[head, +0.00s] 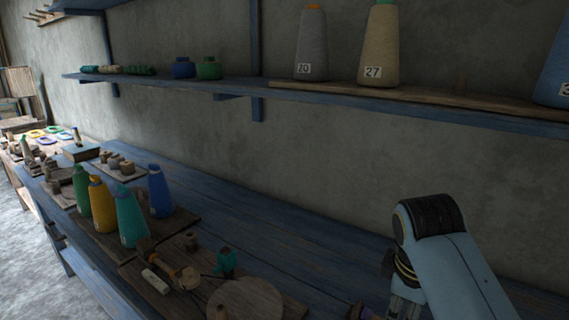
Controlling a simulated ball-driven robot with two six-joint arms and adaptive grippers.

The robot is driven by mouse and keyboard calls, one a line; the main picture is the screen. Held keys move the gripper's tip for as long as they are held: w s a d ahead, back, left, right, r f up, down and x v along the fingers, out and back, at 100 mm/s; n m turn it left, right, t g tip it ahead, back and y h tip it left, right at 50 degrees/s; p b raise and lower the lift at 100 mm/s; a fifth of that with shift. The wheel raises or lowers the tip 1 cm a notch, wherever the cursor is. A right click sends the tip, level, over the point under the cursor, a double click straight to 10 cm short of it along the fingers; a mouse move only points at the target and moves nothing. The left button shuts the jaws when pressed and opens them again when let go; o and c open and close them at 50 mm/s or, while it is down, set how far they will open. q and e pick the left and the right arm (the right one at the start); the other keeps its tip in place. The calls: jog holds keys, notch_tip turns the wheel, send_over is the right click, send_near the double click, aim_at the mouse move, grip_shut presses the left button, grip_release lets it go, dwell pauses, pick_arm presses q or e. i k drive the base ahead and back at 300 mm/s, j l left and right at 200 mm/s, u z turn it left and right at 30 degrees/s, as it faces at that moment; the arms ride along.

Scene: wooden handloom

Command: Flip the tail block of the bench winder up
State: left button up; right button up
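What looks like the bench winder stands on a wooden board (133,270) on the blue bench. It has a round wooden disc (245,302) at the bottom edge, small turned wooden and orange parts (189,278), and a dark rod. I cannot tell which part is the tail block or how it is tilted. My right arm comes in from the lower right and bends down, with its gripper end (403,306) cut off by the bottom edge, right of the disc. Its fingers are not clear. My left gripper is out of view.
Green, yellow, teal and blue cones (131,216) stand on a board left of the winder. A teal piece (226,261) and a pale cylinder (155,281) are by the disc. A blue shelf (240,84) with large cones (381,48) runs above. The bench behind (290,233) is clear.

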aim_at(145, 247)
jog(key=k, duration=0.85)
